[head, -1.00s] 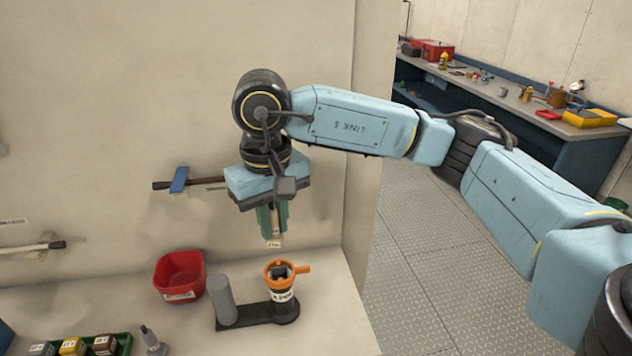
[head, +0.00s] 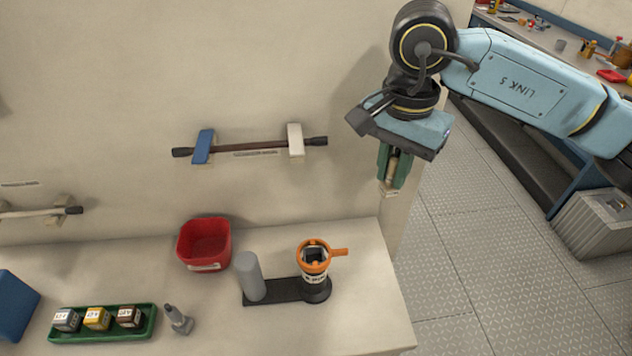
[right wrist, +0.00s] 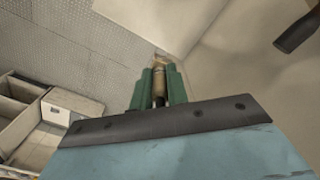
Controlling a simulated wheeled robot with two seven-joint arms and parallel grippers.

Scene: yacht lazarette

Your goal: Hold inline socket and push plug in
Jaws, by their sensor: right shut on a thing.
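My right gripper (head: 394,172) is shut on a small brown cylindrical piece (head: 391,177), held between green fingers. It hangs in the air to the right of and above the stand, near the counter's right end. The piece also shows in the right wrist view (right wrist: 158,82); I cannot tell whether it is the plug. An upright black holder (head: 316,287) with an orange ring and side handle (head: 314,254) stands on a dark base with a grey cylinder (head: 249,276). Something dark sits inside the ring; I cannot tell whether it is the socket. My left gripper is out of view.
A red bin (head: 204,245) stands left of the stand. A green tray (head: 103,323) holds labelled blocks, beside a small grey bottle-like item (head: 179,320). A dark rod (head: 250,146) is on the wall in blue and white clips. The counter's front right is clear.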

